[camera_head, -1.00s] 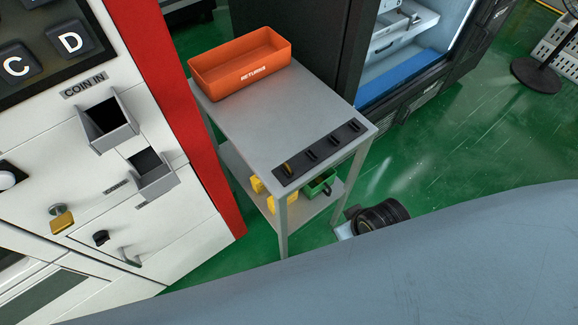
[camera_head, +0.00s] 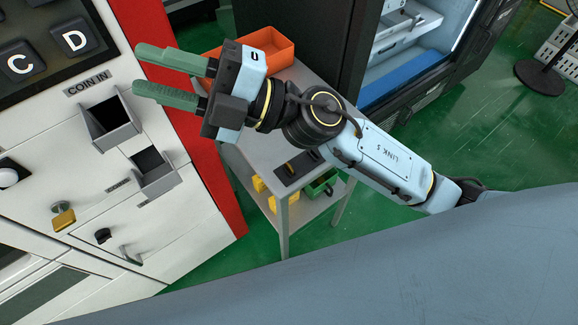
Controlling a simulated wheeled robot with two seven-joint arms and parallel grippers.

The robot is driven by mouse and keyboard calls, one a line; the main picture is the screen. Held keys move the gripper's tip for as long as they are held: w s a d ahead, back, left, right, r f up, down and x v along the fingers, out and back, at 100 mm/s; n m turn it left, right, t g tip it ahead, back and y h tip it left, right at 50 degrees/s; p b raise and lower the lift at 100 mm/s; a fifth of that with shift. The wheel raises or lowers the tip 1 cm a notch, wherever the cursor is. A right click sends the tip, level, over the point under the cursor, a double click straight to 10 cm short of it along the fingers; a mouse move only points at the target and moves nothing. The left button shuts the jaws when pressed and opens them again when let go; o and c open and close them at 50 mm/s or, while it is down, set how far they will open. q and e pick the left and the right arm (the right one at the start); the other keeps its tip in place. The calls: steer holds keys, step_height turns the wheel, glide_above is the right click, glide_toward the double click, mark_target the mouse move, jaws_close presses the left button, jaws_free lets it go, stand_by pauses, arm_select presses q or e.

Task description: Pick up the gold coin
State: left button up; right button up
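The gold coin (camera_head: 290,168) shows as a small gold edge in the left slot of a black slotted strip (camera_head: 283,180) on the grey side table (camera_head: 250,150). My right arm passes over the table and hides the strip's right part. My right gripper (camera_head: 137,69) has two green fingers held apart with nothing between them. It points left, in front of the vending machine's red edge, up and left of the coin. My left gripper is not in view.
The orange returns bin (camera_head: 278,48) on the table is partly hidden behind my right gripper. The vending machine (camera_head: 190,230) with its coin-in chute (camera_head: 108,122) stands at left. Yellow items (camera_head: 259,184) and a green bin (camera_head: 322,184) sit on the table's lower shelf.

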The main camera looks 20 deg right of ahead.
step_height(320, 180, down, 3)
steer(key=s+a+n+g+h, duration=0.2)
steer(key=s+a+n+g, duration=0.1)
steer(key=n+g, duration=0.25)
steer(key=n+h, duration=0.4)
steer(key=h, duration=1.6)
glide_above(289, 165)
step_height(289, 165, down, 26)
steer(key=shift+g, duration=0.25)
steer(key=shift+f, duration=2.7)
jaws_close()
